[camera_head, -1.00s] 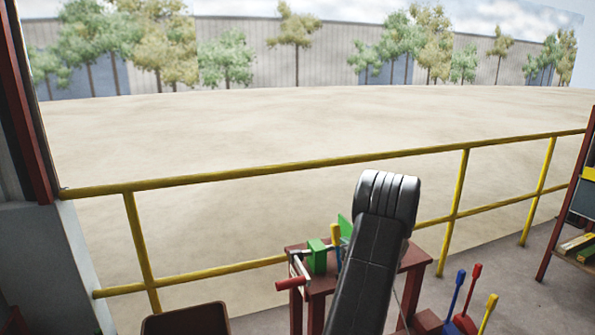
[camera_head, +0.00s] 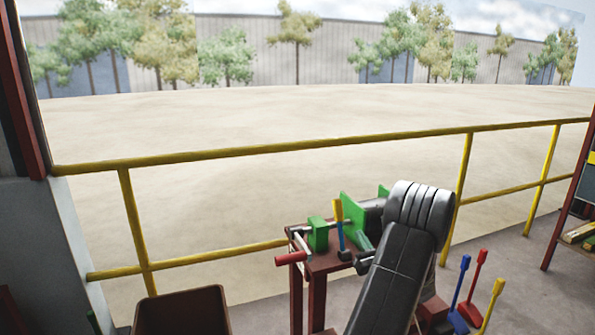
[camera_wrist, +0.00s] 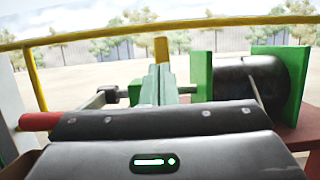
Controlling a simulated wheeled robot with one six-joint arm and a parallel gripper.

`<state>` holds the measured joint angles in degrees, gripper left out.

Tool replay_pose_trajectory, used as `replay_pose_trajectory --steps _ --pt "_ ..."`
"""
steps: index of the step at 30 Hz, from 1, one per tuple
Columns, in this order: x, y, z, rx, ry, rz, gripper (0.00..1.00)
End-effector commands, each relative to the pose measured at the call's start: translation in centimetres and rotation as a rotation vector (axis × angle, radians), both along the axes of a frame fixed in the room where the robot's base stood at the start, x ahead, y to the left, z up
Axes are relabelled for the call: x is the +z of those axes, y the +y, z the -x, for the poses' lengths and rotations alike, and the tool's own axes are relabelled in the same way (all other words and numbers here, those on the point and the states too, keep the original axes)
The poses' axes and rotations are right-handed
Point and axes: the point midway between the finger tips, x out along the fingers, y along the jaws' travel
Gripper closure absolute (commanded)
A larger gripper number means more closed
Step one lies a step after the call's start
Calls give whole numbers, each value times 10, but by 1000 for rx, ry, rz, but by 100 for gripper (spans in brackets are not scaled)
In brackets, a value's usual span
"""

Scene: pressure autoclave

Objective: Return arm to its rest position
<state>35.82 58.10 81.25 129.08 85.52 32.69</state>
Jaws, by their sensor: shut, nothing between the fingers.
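My arm (camera_head: 400,262) rises from the bottom of the head view, its dark elbow up in front of a red-brown bench (camera_head: 319,266). In the wrist view my gripper (camera_wrist: 159,72) shows as two pale fingers side by side, shut and empty, pointing ahead over the bench. A dark cylinder (camera_wrist: 247,77) lies between green end plates just right of the fingers. I cannot tell its exact distance from them. In the head view the arm partly hides the cylinder and the right of the bench.
A red-handled green vise (camera_head: 318,234) and a yellow-handled tool (camera_head: 338,211) stand on the bench. A brown bin (camera_head: 181,312) is at lower left, and several coloured handled tools (camera_head: 476,290) at right. A yellow railing (camera_head: 250,151) runs behind; open ground lies beyond it.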

Motion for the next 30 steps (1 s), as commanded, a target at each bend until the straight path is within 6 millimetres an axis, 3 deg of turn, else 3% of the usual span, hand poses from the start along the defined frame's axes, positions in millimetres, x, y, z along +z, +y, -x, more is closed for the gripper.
replay_pose_trajectory --steps 1,18,24,30 --pt "-10 -2 4 -1 -25 -10 100" --pt "-45 -37 99 -3 -24 -10 100" --pt "-52 -43 116 -1 -24 -9 100" --pt "-54 -44 121 1 -25 -9 100"
